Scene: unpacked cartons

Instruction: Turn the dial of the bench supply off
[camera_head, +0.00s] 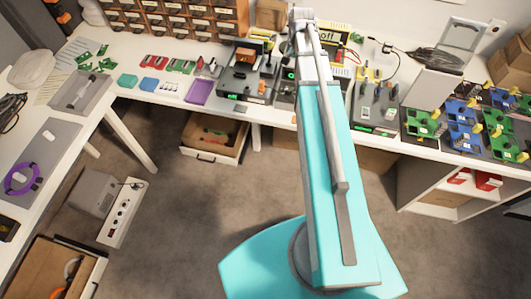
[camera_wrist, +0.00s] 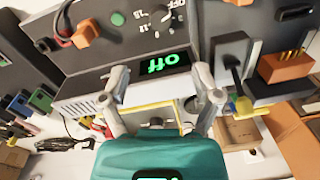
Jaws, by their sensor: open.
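In the wrist view, a grey boxy unit, seemingly the bench supply (camera_wrist: 95,88), has a dark panel and a display (camera_wrist: 165,64) with green letters reading "off", upside down.
Benches with boards and trays (camera_head: 200,90) crowd both sides.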

